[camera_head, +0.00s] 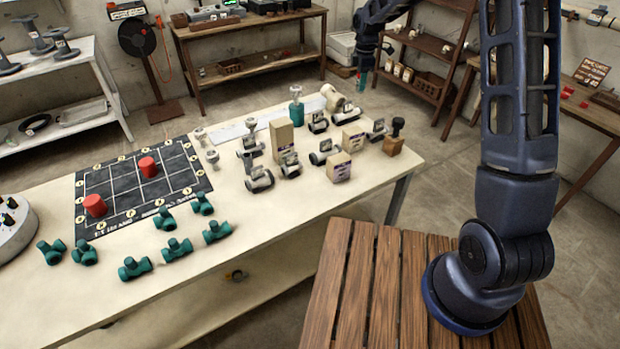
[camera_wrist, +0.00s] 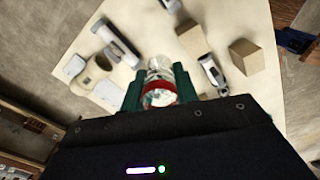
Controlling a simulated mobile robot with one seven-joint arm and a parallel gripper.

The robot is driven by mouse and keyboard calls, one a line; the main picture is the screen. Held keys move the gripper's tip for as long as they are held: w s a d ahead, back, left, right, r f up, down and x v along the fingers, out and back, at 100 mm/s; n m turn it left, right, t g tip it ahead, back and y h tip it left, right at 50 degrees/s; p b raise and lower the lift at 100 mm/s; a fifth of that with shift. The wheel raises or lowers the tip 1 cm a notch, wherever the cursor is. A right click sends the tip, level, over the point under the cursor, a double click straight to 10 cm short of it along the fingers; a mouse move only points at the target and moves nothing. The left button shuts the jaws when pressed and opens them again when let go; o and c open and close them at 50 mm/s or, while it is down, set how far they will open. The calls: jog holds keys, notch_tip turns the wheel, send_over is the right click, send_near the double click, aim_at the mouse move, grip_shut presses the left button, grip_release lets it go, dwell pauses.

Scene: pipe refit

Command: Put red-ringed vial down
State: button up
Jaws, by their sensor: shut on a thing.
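The red-ringed vial (camera_wrist: 160,70) is clear, with a red band near its close end. In the wrist view it sits between the teal fingers of my gripper (camera_wrist: 159,90), which is shut on it. In the head view my gripper (camera_head: 362,82) hangs at the top centre, in the air near the far right end of the long cream table (camera_head: 250,215). The vial cannot be made out in the head view. The wrist view shows part of the table (camera_wrist: 132,40) beyond the vial, with boxes and grey fittings on it.
The table holds grey valve fittings (camera_head: 259,180), cardboard boxes (camera_head: 281,138), a teal-bodied item (camera_head: 297,112), and a wooden block with a dark knob (camera_head: 394,145). Left are a black grid mat (camera_head: 125,188) with two red cylinders (camera_head: 147,167) and several teal pipe fittings (camera_head: 173,249). The table's front strip is bare.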

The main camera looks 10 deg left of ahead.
jog(key=s+a+n, duration=0.2)
jog(key=s+a, duration=0.2)
jog(key=s, duration=0.7)
jog(key=s+a+n, duration=0.2)
jog(key=s+a, duration=0.2)
jog(key=s, duration=0.6)
jog(key=s+a+n, duration=0.2)
jog(key=s+a, duration=0.3)
jog(key=s, duration=0.6)
notch_tip(320, 180, down, 20)
jog(key=shift+d+f, duration=0.1)
jog(key=o, duration=0.9)
jog(key=shift+f, duration=0.1)
jog(key=shift+o, duration=0.2)
notch_tip(320, 180, up, 12)
jog(key=shift+r, duration=0.2)
